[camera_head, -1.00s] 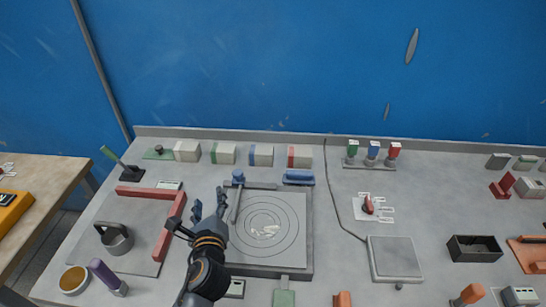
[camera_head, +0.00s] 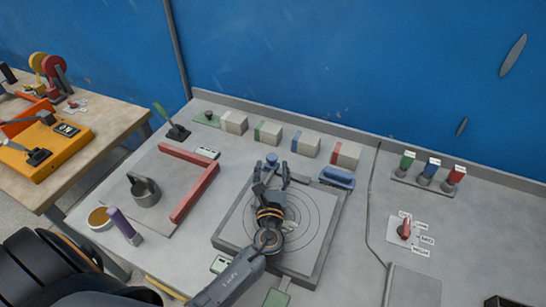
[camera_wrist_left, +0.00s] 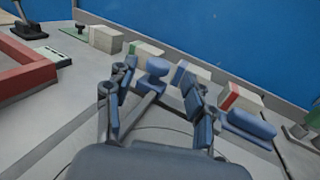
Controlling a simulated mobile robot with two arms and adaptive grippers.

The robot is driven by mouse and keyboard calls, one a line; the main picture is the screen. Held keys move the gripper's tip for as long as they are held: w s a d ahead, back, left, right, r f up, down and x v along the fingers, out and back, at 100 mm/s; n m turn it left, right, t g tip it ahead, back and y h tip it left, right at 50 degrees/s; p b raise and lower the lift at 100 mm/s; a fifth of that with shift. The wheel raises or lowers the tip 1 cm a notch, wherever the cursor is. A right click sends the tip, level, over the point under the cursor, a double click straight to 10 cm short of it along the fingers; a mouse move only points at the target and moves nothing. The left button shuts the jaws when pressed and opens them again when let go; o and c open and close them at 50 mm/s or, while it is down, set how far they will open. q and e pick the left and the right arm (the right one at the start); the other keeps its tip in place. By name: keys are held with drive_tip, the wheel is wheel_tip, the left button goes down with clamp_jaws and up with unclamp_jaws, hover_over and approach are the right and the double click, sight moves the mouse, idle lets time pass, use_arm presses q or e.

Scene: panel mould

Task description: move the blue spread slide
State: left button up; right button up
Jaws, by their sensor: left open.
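A blue round-topped knob (camera_head: 272,160) stands at the back edge of the grey square plate (camera_head: 232,229), by a grey bar; it also shows in the left wrist view (camera_wrist_left: 157,66). A blue rounded block (camera_head: 337,177) sits at the plate's back right corner and in the left wrist view (camera_wrist_left: 250,124). I cannot tell for certain which one is the spread slide. My left gripper (camera_head: 271,174) is open over the plate's back part, its fingers pointing toward the knob. In the left wrist view the knob shows between the fingers (camera_wrist_left: 158,78), not gripped.
Pale blocks with coloured ends (camera_head: 267,133) stand behind the plate. A red L-shaped rail (camera_head: 195,193) and a metal cup (camera_head: 145,192) lie left. A cable (camera_head: 370,200) crosses the table.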

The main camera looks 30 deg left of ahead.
sight(271, 161)
use_arm(q)
drive_tip(key=x, duration=0.4)
drive_tip(key=shift+w+a, duration=0.15)
drive_tip(key=shift+a, duration=0.05)
drive_tip(key=shift+w+a+p, duration=0.1)
drive_tip(key=shift+w+p, duration=0.15)
drive_tip(key=shift+p, duration=0.05)
drive_tip(key=shift+w, duration=0.1)
drive_tip(key=c, duration=0.7)
clamp_jaws()
drive_tip(key=shift+a, duration=0.15)
use_arm(e)
drive_tip(key=shift+w+r, duration=0.25)
drive_tip(key=shift+r, duration=0.35)
